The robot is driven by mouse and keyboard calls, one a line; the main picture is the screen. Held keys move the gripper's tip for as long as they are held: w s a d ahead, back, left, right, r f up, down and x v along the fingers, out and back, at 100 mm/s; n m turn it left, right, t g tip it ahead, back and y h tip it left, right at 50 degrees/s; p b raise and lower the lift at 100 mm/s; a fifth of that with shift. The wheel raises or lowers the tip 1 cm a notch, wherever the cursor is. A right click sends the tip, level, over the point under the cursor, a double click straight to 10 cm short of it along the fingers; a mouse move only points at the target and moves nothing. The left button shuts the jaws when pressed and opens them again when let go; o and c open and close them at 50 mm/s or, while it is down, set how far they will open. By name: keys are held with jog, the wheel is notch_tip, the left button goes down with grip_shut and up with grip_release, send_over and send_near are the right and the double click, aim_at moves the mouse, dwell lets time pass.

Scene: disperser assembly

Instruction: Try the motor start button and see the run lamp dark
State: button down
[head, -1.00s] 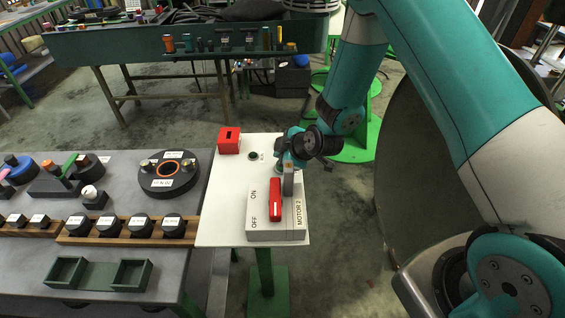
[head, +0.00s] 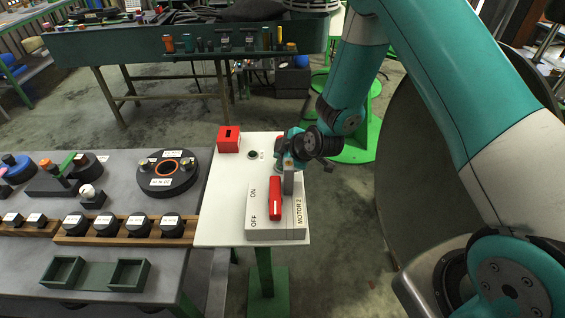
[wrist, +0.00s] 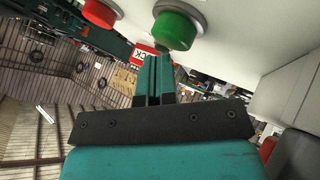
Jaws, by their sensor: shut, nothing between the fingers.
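In the wrist view a green push button (wrist: 175,28) stands on a pale panel, with a red button (wrist: 101,12) to its left. My gripper (wrist: 160,57) is shut and empty. Its fingertips are at the lower edge of the green button; I cannot tell whether they touch it. In the head view my wrist is over the upper right of the white panel (head: 223,205) and hides the green button. A small round fitting (head: 252,155) with an unreadable label, possibly the run lamp, looks dark.
A grey switch box (head: 259,232) marked MOTOR 2, ON and OFF, with a red handle (head: 275,198), stands on the panel close below my wrist. A red box (head: 228,139) is at its upper left. A grey workbench (head: 110,185) with several parts is to the left.

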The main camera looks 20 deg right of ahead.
jog(key=shift+f+b, duration=0.85)
jog(key=shift+b, duration=0.05)
dwell(0.8)
jog(key=shift+r+p, duration=0.75)
jog(key=shift+r, duration=0.55)
jog(key=shift+r+p, duration=1.4)
jog(key=shift+r, duration=1.1)
